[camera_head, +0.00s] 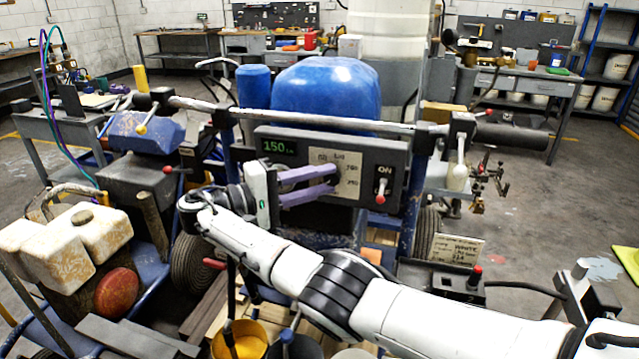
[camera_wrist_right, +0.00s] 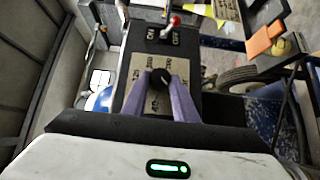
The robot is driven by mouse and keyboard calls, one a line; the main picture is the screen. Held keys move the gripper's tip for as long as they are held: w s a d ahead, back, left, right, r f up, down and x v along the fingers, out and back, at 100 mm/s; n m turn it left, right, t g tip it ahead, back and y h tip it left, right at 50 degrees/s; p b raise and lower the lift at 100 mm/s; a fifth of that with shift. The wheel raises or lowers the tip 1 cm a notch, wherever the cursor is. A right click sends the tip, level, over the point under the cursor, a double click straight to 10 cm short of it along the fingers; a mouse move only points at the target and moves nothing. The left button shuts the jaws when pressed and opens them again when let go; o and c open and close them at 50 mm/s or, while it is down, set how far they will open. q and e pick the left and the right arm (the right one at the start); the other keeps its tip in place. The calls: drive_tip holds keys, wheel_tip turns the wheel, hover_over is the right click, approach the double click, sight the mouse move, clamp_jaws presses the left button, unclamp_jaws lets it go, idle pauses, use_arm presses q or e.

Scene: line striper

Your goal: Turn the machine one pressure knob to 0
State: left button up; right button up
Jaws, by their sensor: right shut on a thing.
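The grey control panel (camera_head: 395,150) of the machine faces me in the middle of the head view. Its green display (camera_head: 279,147) reads 150. The black pressure knob (camera_wrist_right: 160,78) sits on a beige dial plate (camera_head: 348,176) with printed numbers. My right gripper (camera_head: 335,181) reaches the dial from the left with its two purple fingers. In the right wrist view the fingers stand on either side of the knob and are shut on it. The fingers hide most of the knob in the head view. My left gripper is not in view.
An ON toggle switch with a red tip (camera_head: 380,197) is right of the dial. A handlebar (camera_head: 300,113) runs above the panel, before a blue tank (camera_head: 325,88). A yellow bucket (camera_head: 240,340) stands below my right arm. Workbenches and shelves line the back.

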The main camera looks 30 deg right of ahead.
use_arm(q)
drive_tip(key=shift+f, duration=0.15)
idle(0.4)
use_arm(e)
drive_tip(key=o, duration=1.1)
drive_tip(key=shift+d, duration=0.1)
drive_tip(key=shift+c, duration=0.2)
